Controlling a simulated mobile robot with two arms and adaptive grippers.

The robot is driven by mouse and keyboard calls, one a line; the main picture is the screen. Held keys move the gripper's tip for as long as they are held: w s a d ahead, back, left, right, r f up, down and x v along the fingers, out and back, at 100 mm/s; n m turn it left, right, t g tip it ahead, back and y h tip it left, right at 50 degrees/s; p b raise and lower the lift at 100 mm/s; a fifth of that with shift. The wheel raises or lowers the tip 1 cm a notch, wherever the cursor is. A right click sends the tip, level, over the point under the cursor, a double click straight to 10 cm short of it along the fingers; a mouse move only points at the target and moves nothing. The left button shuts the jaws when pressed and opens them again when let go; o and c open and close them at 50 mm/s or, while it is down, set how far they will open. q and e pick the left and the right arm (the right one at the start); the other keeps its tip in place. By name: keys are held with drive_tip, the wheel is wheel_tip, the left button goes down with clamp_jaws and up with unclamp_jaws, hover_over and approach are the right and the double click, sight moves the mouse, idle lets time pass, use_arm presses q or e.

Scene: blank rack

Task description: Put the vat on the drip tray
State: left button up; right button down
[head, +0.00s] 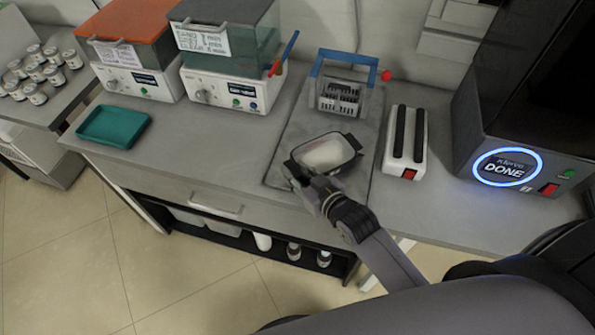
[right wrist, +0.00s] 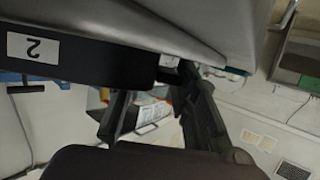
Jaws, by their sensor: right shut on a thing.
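The vat (head: 318,153) is a dark-rimmed open container with whitish contents, over the front of a grey mat in the head view. My right gripper (head: 304,181) is shut on its near left edge. I cannot tell whether the vat touches the mat. In the right wrist view, the dark vat wall (right wrist: 95,60) carries a "2" label, and the fingers of my right gripper (right wrist: 158,85) reach up to it. A shallow teal tray (head: 113,126), perhaps the drip tray, lies empty at the counter's left. My left gripper is not in view.
On the grey mat (head: 277,172) stands a wire basket (head: 340,97) with a blue handle. A white block with two black bars (head: 405,145) and a machine reading DONE (head: 505,167) stand right. Orange-lidded (head: 130,65) and grey-lidded (head: 225,75) units stand behind left. Counter between teal tray and mat is clear.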

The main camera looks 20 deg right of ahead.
drive_tip(key=shift+r, duration=0.1)
drive_tip(key=c, duration=1.2)
unclamp_jaws()
drive_tip(key=shift+c, duration=0.2)
drive_tip(key=v, duration=1.2)
